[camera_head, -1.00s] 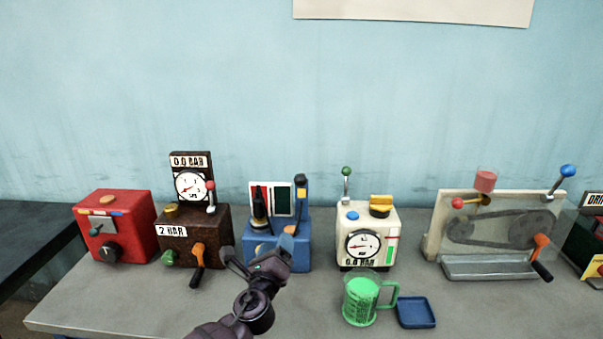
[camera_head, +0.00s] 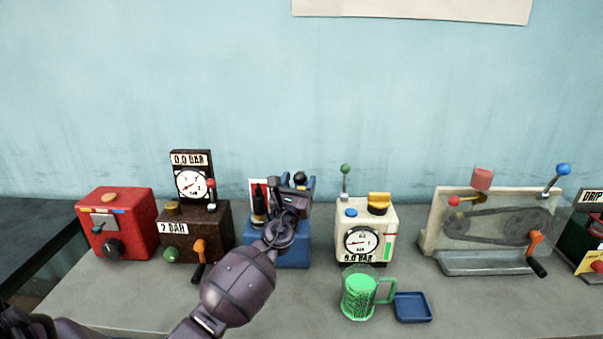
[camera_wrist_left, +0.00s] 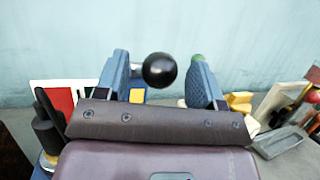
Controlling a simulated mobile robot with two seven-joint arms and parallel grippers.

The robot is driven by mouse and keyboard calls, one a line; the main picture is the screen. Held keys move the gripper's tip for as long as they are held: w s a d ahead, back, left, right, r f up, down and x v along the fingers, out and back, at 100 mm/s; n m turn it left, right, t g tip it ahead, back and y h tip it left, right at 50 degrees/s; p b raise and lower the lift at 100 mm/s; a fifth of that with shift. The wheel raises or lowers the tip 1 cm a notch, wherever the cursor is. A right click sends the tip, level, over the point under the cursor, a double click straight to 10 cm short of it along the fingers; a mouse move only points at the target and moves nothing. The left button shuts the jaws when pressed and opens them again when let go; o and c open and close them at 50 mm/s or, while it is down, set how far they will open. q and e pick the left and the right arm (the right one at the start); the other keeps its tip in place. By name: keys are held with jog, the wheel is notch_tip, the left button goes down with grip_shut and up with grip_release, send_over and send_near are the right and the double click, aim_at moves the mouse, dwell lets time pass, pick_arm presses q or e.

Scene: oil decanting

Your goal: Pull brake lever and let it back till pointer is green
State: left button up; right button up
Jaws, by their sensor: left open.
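The blue box (camera_head: 292,254) stands mid-left on the bench, with a red, white and green panel (camera_head: 258,187) behind it. My left arm covers much of the box and panel, and I cannot make out the pointer. The lever's black ball knob (camera_head: 300,176) is at the top of the box; it also shows in the left wrist view (camera_wrist_left: 160,70). My left gripper (camera_head: 297,183) is open, with its blue fingers on either side of the knob. In the left wrist view gaps show between the knob and both fingers. My right gripper is not in view.
A black bottle (camera_head: 259,204) stands close left of my gripper. A brown gauge box (camera_head: 214,232) and red box (camera_head: 128,223) are left. A cream gauge box (camera_head: 380,218), green jug (camera_head: 357,298) and blue tray (camera_head: 412,307) are right.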

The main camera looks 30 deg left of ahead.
pick_arm(q)
jog(key=shift+x, duration=1.45)
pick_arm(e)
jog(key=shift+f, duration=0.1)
pick_arm(q)
jog(key=shift+c, duration=0.6)
grip_shut()
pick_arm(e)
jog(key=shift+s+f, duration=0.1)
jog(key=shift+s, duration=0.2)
pick_arm(q)
jog(key=shift+a+r, duration=0.1)
jog(key=shift+r, duration=0.1)
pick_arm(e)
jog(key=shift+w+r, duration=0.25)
